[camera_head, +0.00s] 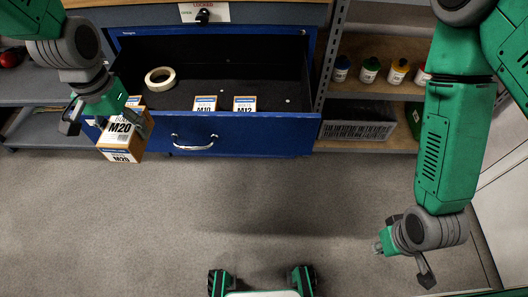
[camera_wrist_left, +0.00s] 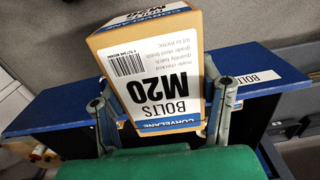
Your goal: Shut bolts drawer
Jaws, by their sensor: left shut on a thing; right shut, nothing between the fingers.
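The blue bolts drawer (camera_head: 245,134) is pulled open below the bench in the head view. Inside it are a roll of tape (camera_head: 160,78), an M10 box (camera_head: 204,103) and an M12 box (camera_head: 245,104). My left gripper (camera_head: 98,118) is shut on an M20 bolts box (camera_head: 118,140), in front of the drawer's left end. The M20 box also shows in the left wrist view (camera_wrist_left: 160,85), with the drawer's BOLTS label (camera_wrist_left: 258,78) behind it. My right gripper (camera_head: 402,260) is shut and empty, low on the right, away from the drawer.
A LOCKED sign (camera_head: 204,12) is on the bench above the drawer. A shelf (camera_head: 350,146) with several small bottles and a grey crate (camera_head: 360,130) stands to the right. Another shelf (camera_head: 45,98) is at the left. The floor (camera_head: 240,210) in front is clear.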

